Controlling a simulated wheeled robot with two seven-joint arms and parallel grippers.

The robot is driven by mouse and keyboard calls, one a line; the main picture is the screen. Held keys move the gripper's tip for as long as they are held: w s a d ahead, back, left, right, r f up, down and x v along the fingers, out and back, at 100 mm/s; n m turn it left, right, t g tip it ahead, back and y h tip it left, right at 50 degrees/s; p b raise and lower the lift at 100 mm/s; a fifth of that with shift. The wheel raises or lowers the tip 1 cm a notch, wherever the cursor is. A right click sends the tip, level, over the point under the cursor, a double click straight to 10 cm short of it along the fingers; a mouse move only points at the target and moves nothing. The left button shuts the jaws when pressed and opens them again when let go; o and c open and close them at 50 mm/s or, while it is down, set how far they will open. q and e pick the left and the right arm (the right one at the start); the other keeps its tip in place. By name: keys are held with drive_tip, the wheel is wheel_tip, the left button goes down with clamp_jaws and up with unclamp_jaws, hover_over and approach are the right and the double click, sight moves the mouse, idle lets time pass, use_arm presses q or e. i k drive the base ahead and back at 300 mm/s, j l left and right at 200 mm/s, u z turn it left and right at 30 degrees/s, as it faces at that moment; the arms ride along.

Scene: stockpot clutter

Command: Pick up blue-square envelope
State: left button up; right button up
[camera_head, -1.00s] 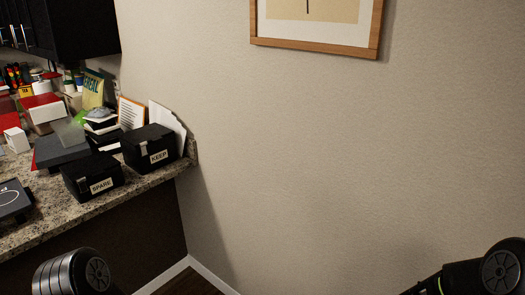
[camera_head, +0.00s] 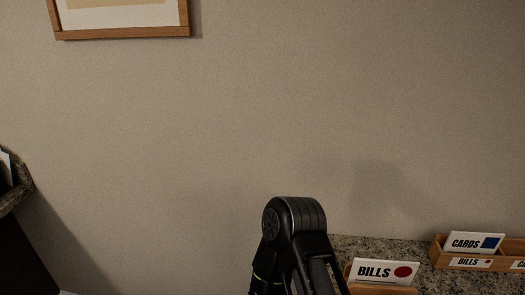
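A white card or envelope marked CARDS with a blue square (camera_head: 474,242) stands upright in a wooden tray (camera_head: 441,256) at the right edge of the head view. A second white card marked BILLS with a red circle (camera_head: 384,272) stands nearer, at a wooden holder (camera_head: 384,290) cut off by the bottom edge. One of my black arms rises at bottom centre, left of the BILLS card and well apart from the CARDS one. Its gripper is out of view. My other gripper is also out of view.
The tray stands on a speckled stone counter (camera_head: 405,248) against a plain wall. The tray front bears a BILLS label and another cut off at right. Another counter end (camera_head: 20,188) shows at far left. A framed picture (camera_head: 122,36) hangs above.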

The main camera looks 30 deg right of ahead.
sight(460, 242)
drive_tip(key=k+j, duration=0.35)
drive_tip(key=k, duration=0.2)
drive_tip(key=z, duration=2.35)
